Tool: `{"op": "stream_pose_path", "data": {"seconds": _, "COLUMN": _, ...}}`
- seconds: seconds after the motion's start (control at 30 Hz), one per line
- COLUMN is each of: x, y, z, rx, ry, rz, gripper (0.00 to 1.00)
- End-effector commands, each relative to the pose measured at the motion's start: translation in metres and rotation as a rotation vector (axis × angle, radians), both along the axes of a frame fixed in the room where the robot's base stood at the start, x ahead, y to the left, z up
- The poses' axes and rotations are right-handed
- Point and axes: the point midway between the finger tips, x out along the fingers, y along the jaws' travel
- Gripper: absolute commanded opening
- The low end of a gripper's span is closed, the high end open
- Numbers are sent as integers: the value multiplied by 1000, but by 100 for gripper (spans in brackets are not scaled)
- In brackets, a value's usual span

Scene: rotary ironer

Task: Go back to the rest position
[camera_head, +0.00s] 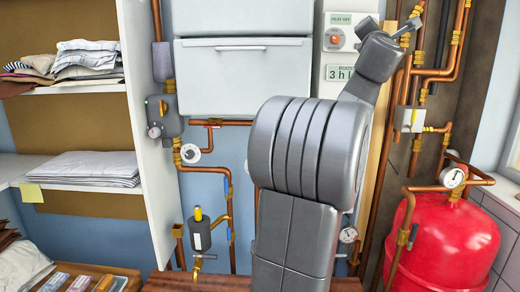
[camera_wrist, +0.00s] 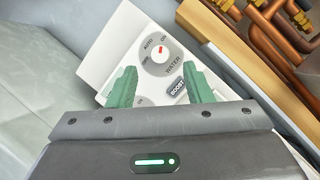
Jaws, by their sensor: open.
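My gripper (camera_head: 408,27) is raised at the upper right in the head view, at the end of my grey arm. In the wrist view its two green fingers (camera_wrist: 160,83) stand apart with nothing held between them. Beyond them is a white control panel (camera_wrist: 118,50) with a round dial (camera_wrist: 160,55) marked AUTO, ON and WATER, and a grey BOOST button (camera_wrist: 178,88). I cannot tell whether a finger touches the panel. No rest position is marked in view.
Copper pipes with valves and a red tank (camera_head: 445,240) stand at the right. A white wall unit (camera_head: 245,75) hangs behind my arm. Shelves with folded linen (camera_head: 82,167) are at the left. A wooden post (camera_wrist: 225,40) stands beside the panel.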

Motion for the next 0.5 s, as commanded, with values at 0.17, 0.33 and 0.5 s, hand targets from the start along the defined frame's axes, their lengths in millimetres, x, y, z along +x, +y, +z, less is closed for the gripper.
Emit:
{"op": "stream_pose_path", "data": {"seconds": 0.17, "x": 27, "y": -9, "z": 11, "rx": 1, "ry": 2, "rz": -1, "gripper": 46}}
{"op": "stream_pose_path", "data": {"seconds": 0.33, "x": 42, "y": -14, "z": 16, "rx": 0, "ry": 2, "rz": 0, "gripper": 46}}
{"op": "stream_pose_path", "data": {"seconds": 0.5, "x": 49, "y": -16, "z": 17, "rx": 0, "ry": 2, "rz": 0, "gripper": 46}}
